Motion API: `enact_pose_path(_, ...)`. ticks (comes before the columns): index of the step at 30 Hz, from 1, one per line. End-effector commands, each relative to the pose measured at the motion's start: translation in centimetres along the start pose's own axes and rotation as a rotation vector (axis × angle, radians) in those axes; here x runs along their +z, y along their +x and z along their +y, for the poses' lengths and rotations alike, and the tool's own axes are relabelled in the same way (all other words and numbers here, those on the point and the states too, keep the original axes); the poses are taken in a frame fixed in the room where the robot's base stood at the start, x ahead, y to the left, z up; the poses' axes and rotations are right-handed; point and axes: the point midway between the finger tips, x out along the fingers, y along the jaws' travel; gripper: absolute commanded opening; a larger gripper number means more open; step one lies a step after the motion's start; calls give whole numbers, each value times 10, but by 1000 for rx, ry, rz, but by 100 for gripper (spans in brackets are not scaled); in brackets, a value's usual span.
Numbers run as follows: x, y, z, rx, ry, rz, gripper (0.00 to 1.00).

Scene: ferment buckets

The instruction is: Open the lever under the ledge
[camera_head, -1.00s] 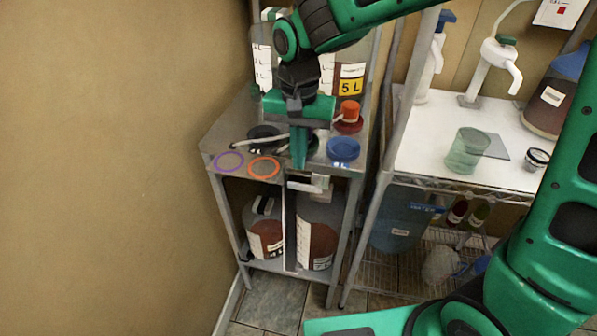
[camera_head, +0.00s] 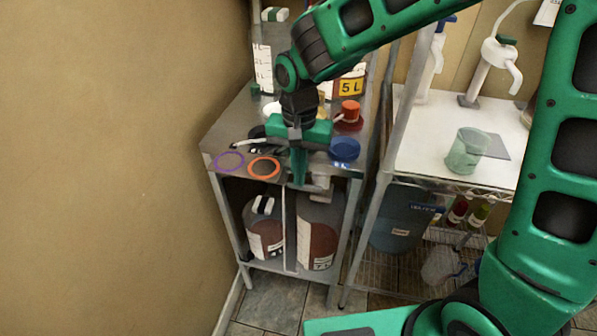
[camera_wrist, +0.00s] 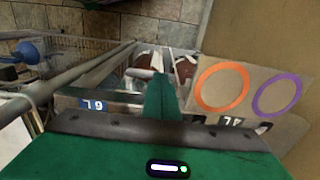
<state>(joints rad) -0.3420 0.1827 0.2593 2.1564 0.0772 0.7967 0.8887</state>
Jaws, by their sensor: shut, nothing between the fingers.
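The lever (camera_head: 321,186) is a small grey piece under the front edge of the metal ledge (camera_head: 225,145), right of the centre post. My gripper (camera_head: 298,181) points down in front of that edge, with its green fingers together and nothing between them. In the head view the fingertips are just left of the lever and overlap part of it; I cannot tell whether they touch it. In the wrist view the shut fingers (camera_wrist: 160,82) reach toward a pale bar (camera_wrist: 143,74) near the ledge's edge, which may be the lever.
A purple ring (camera_head: 229,161) and an orange ring (camera_head: 264,167) mark the ledge. A blue lid (camera_head: 344,150) and a red-orange cap (camera_head: 350,112) stand right of my gripper. Two dark-filled containers (camera_head: 265,240) (camera_head: 317,245) stand below. A white-topped rack (camera_head: 440,155) is at right.

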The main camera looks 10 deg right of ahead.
Motion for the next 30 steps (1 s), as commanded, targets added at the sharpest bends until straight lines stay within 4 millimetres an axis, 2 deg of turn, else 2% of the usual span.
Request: enact_pose_path(30,0,28,-15,1,1,0,0)
